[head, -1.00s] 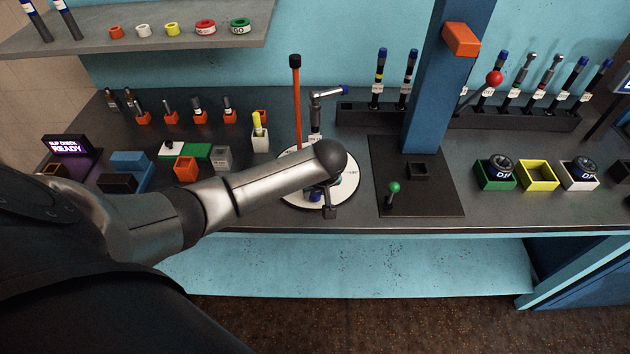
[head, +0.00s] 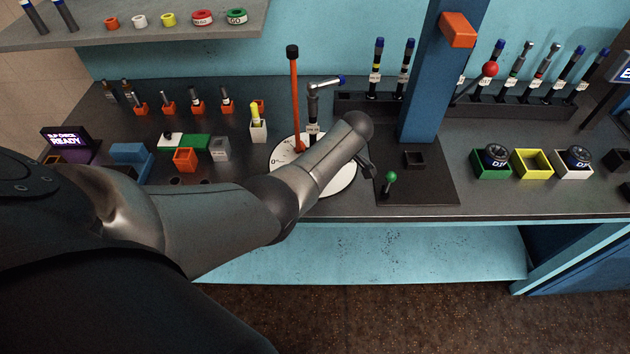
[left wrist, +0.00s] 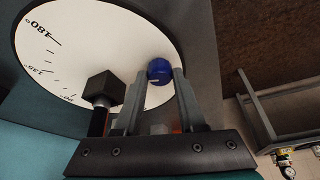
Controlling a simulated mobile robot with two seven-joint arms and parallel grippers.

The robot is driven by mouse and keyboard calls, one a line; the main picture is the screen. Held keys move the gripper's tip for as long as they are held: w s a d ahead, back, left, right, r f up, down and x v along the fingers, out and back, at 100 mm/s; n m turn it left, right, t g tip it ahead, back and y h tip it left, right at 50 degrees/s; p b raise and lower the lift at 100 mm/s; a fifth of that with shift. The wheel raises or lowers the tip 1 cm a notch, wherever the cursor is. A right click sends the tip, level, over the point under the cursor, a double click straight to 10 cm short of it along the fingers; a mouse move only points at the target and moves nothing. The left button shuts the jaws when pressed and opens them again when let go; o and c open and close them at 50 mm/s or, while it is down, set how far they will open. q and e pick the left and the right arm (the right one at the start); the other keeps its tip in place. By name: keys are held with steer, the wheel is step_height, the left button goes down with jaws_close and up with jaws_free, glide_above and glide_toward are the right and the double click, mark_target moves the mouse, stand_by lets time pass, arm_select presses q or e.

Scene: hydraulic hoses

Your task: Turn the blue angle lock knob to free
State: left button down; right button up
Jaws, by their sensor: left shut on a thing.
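The blue knob (left wrist: 159,70) shows in the left wrist view over the white dial (left wrist: 75,40). It sits between the fingertips of my left gripper (left wrist: 159,78), which is shut on it. In the head view the white dial (head: 285,152) lies on the bench, with my left forearm across it. That arm hides the knob and the gripper fingers there. A dark block on a stem (left wrist: 99,86) stands beside the left finger in the wrist view. A dark handle-like piece (head: 367,168) shows past the dial's right edge. My right gripper is not in view.
An orange rod with a black top (head: 294,95) and a hose fitting with a blue end (head: 314,105) stand at the dial. A blue post (head: 430,80) and a green-topped lever (head: 390,178) are to the right. Small bins and blocks crowd the left bench.

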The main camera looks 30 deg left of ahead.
arm_select(q)
steer(key=shift+n+g+b, duration=0.8)
steer(key=shift+n+b, duration=0.35)
steer(key=shift+n, duration=0.85)
steer(key=shift+h, duration=0.3)
steer(key=c, duration=0.5)
jaws_free()
steer(key=p+v, duration=0.1)
steer(key=v, duration=1.4)
